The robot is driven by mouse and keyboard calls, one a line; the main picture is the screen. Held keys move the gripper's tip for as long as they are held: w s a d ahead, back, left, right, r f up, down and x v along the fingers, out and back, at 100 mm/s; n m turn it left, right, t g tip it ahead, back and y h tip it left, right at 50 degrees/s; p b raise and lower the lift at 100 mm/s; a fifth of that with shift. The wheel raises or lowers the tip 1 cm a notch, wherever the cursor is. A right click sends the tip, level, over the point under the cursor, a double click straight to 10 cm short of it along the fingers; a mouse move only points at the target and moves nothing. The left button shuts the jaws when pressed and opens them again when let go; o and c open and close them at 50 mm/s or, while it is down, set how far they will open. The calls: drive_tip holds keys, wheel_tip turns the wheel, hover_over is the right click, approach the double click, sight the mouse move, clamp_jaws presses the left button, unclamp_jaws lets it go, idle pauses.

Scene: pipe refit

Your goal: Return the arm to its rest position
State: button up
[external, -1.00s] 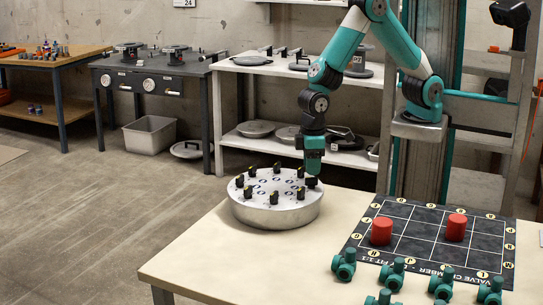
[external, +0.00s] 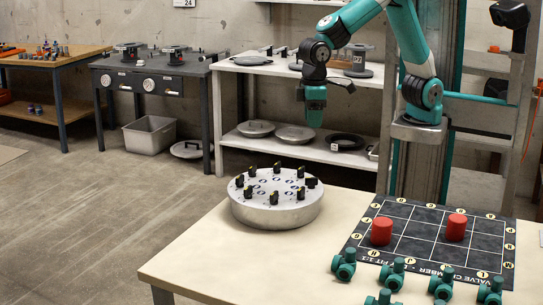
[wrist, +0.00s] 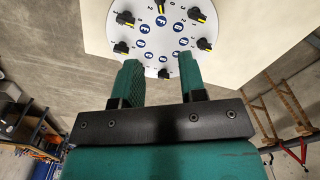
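My gripper (external: 315,117) is raised in the air above and behind the round metal drum with black knobs (external: 276,206), clear of it, pointing down. In the wrist view, my gripper's two green fingers (wrist: 160,82) stand apart with nothing between them. The drum's white top (wrist: 158,35) with black knobs and blue labels shows beyond the fingertips. My arm is bent, with its elbow partly out of the top of the external view.
The table (external: 190,262) also holds a dark gridded mat (external: 416,250) with two red cylinders (external: 382,231) and several green valves (external: 396,273) along the front. Shelves (external: 300,148) with discs stand behind. The air around my gripper is free.

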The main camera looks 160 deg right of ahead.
idle(0.3)
drive_tip(key=s+a+r+n+t+y, duration=0.15)
drive_tip(key=a+n, duration=0.35)
drive_tip(key=a, duration=0.7)
drive_tip(key=a+r+n, duration=0.2)
drive_tip(key=a+n, duration=0.2)
drive_tip(key=a, duration=0.7)
drive_tip(key=s+a+r+n+g+y, duration=0.1)
drive_tip(key=s+a+n+y, duration=0.1)
drive_tip(key=s+a+n, duration=0.8)
drive_tip(key=s+a, duration=0.4)
drive_tip(key=a, duration=0.2)
drive_tip(key=shift+s+y, duration=0.35)
drive_tip(key=shift+s, duration=0.05)
drive_tip(key=shift+r+g, duration=0.1)
drive_tip(key=shift+g, duration=0.15)
